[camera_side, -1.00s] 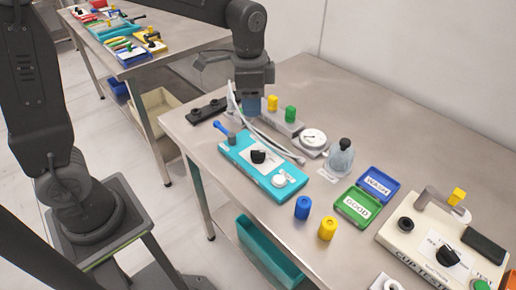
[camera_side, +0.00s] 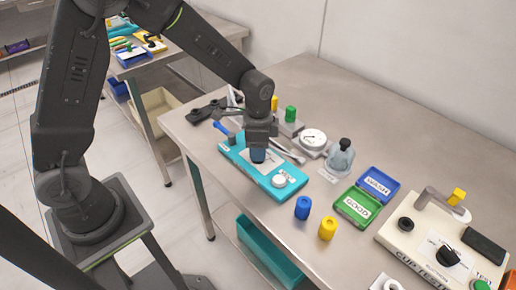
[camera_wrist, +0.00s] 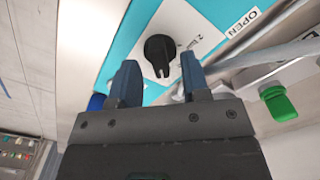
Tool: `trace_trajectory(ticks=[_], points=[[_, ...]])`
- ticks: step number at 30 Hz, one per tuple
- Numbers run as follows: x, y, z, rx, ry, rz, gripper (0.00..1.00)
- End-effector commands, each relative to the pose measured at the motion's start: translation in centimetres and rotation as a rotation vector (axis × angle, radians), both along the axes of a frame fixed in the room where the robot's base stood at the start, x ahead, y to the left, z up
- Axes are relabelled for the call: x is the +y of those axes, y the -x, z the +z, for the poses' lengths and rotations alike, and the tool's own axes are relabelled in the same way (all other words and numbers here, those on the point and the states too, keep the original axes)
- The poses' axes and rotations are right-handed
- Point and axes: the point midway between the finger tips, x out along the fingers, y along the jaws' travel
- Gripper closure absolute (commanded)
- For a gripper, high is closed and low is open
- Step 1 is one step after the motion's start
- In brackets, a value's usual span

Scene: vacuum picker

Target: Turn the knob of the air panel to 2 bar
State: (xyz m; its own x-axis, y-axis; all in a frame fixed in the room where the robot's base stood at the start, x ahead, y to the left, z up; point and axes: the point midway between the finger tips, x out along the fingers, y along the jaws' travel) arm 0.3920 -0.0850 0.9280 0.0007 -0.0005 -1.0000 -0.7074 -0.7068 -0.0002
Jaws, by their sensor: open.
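The air panel (camera_side: 236,153) is a teal box on the steel table with a white dial plate and a blue lever at its far left end. In the wrist view the air panel (camera_wrist: 112,62) shows its black knob (camera_wrist: 160,53) with a pointer, on the white plate. The plate's markings are partly hidden and a "2" shows beside the knob. My gripper (camera_wrist: 158,82) is open, with blue fingers apart and nothing between them; the knob shows just beyond the fingertips. In the side view my gripper (camera_side: 258,155) is over the panel and hides the knob.
A round white gauge (camera_side: 313,138) stands behind the panel, with yellow and green cups near it. A clear bottle (camera_side: 341,157), green and blue trays and the cup test box (camera_side: 418,236) are to the right. Blue and yellow cups stand in front; the back right is clear.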

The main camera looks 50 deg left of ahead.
Motion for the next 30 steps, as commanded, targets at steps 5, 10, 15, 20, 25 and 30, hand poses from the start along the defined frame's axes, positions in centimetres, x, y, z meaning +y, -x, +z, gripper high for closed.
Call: trace_trajectory(ticks=[5,10,15,20,25,30], points=[[0.00,0.01,-0.93,0.000,0.000,0.000,0.57],[0.00,0.01,-0.98,0.000,0.000,0.000,0.57],[0.00,0.01,-0.96,0.000,0.000,0.000,0.66],[0.00,0.01,-0.95,0.000,0.000,0.000,0.81],[0.00,0.01,-0.94,0.000,0.000,0.000,0.98],[0.00,0.01,-0.93,0.000,0.000,0.001,1.00]])
